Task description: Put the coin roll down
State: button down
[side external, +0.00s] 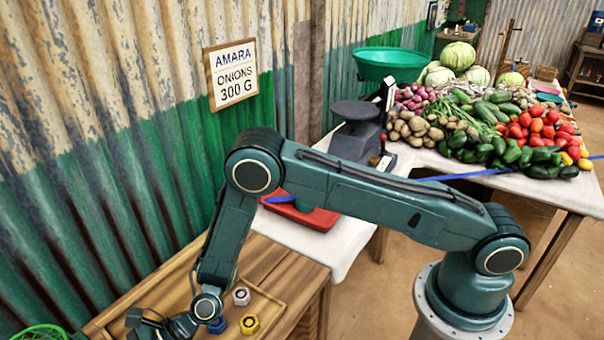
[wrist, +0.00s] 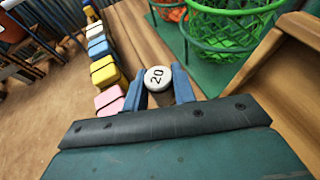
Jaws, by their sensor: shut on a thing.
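In the wrist view, my gripper (wrist: 157,88) has its two blue fingers closed on the coin roll (wrist: 158,77). The roll's pale round end, marked 20, faces the camera; the rest of its length is hidden. In the side external view, my wrist is low at the bottom left, over the wooden counter, and is partly cut off by the frame edge. I cannot make out the coin roll there. Whether the roll touches the surface below cannot be told.
A green wire basket (wrist: 232,28) stands beyond the gripper, with a wooden box (wrist: 285,55) at right. White (side external: 241,296), yellow (side external: 249,324) and blue (side external: 217,325) weights sit in a wooden tray. Bare wood lies beyond the roll.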

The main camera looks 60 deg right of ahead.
jog(key=shift+f, duration=1.15)
jog(key=shift+f, duration=0.1)
jog(key=shift+f, duration=1.8)
jog(key=shift+f, duration=0.15)
jog(key=c, duration=1.1)
grip_release()
jog(key=shift+c, duration=0.2)
jog(key=v, duration=1.2)
